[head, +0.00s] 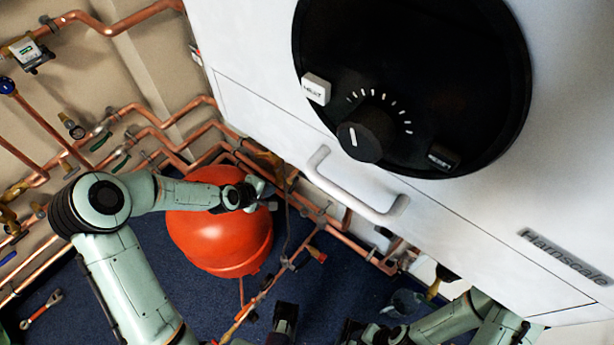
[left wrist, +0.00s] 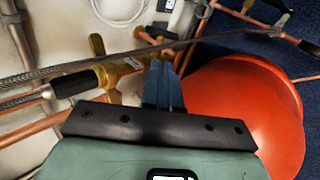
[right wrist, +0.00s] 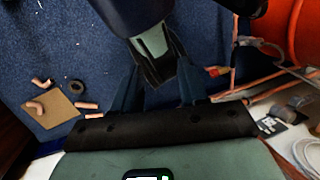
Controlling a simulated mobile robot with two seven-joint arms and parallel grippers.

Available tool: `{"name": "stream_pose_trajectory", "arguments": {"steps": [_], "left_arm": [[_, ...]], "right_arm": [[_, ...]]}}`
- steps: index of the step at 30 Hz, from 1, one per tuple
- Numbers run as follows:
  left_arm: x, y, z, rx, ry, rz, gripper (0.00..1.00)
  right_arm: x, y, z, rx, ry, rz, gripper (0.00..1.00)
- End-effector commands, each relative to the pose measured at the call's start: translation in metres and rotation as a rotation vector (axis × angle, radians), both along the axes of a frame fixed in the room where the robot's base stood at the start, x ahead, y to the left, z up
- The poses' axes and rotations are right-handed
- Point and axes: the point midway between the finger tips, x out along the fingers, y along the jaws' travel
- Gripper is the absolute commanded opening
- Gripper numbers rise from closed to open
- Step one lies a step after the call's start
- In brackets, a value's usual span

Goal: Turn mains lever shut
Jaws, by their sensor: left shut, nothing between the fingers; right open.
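A brass valve (left wrist: 112,72) with an upright brass stem or handle (left wrist: 97,45) is on the pipework in the left wrist view. I cannot tell for certain which part is the mains lever. My left gripper (left wrist: 163,85) is shut and empty, with its fingertips just right of the brass valve; contact is not clear. In the head view my left gripper (head: 264,186) is beside the pipes, just above the red tank (head: 222,228). My right gripper (right wrist: 158,88) is open and empty above the blue floor, with part of my own body between and beyond its fingers.
A white boiler (head: 250,100) with a black dial panel and a handle (head: 352,190) fills the upper right. Copper pipes (head: 150,115) run along the wall. A braided hose (left wrist: 130,55) crosses near the left gripper. A wrench (head: 41,308) and pipe offcuts (right wrist: 85,105) lie on the floor.

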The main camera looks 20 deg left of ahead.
Motion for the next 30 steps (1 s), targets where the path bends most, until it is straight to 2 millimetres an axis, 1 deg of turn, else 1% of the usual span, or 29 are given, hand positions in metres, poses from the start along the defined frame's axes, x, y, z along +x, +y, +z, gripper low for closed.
{"name": "stream_pose_trajectory", "arguments": {"steps": [1, 4, 8, 11, 18, 24, 30], "left_arm": [[-0.002, 0.002, 0.005, 0.015, -0.016, -0.022, 0.00], [-0.004, 0.002, 0.008, 0.035, -0.037, -0.052, 0.00], [0.000, -0.001, 0.003, 0.039, -0.045, -0.066, 0.00], [0.010, -0.005, -0.008, 0.038, -0.045, -0.067, 0.00], [0.043, -0.017, -0.045, 0.038, -0.044, -0.066, 0.00], [0.069, -0.025, -0.073, 0.040, -0.044, -0.065, 0.00], [0.084, -0.030, -0.089, 0.039, -0.042, -0.064, 0.00]], "right_arm": [[-0.002, 0.001, 0.003, 0.003, 0.006, 0.003, 0.43], [-0.004, 0.002, 0.005, 0.005, 0.012, 0.005, 0.43], [-0.004, 0.002, 0.002, 0.006, 0.013, 0.006, 0.43], [-0.003, 0.002, -0.002, 0.005, 0.007, 0.004, 0.43], [0.002, 0.002, -0.013, 0.002, -0.010, 0.000, 0.43], [0.006, 0.002, -0.019, 0.001, -0.021, -0.003, 0.43], [0.009, 0.001, -0.023, -0.004, -0.032, -0.006, 0.43]]}}
